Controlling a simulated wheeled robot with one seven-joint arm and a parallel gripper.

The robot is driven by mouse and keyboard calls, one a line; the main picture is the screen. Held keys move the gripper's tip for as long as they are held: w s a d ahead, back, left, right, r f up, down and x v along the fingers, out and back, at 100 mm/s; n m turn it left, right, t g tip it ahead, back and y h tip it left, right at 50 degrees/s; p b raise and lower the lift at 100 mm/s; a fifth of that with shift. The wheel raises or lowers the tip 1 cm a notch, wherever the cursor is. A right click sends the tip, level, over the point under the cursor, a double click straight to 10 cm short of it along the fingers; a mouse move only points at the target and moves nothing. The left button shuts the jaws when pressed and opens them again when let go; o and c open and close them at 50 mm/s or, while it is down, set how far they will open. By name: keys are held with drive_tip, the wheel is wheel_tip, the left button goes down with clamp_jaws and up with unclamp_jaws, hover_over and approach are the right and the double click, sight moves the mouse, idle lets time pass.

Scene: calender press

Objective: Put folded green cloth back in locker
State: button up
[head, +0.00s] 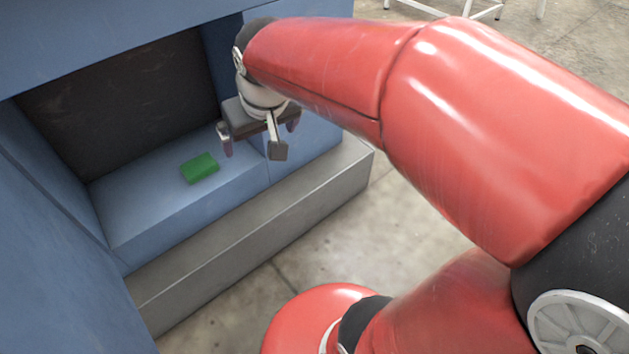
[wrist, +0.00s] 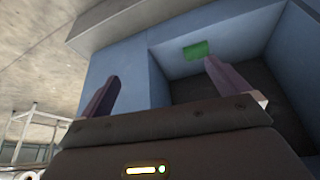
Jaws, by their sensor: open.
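The folded green cloth (head: 199,168) lies flat on the floor of the blue locker (head: 140,205), inside its open compartment, close to the right side. It also shows in the wrist view (wrist: 195,50), beyond one finger and apart from it. My gripper (head: 258,145) is open and empty. It is in front of the locker's right front post, to the right of the cloth and apart from it. In the wrist view my gripper's two fingers (wrist: 160,80) stand wide apart with nothing between them.
A grey plinth (head: 250,228) runs along the foot of the locker. Blue walls bound the compartment, with a dark back panel (head: 125,105). Bare concrete floor (head: 400,235) lies in front. A white metal frame (head: 450,10) stands at the far top right.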

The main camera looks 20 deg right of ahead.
drive_tip(key=s+d+f+m, duration=0.1)
drive_tip(key=s+d, duration=0.3)
drive_tip(key=s, duration=0.9)
drive_tip(key=shift+s+d+f+t+h, duration=0.2)
drive_tip(key=shift+f+t+h, duration=0.1)
drive_tip(key=shift+t, duration=0.1)
drive_tip(key=shift+r, duration=0.1)
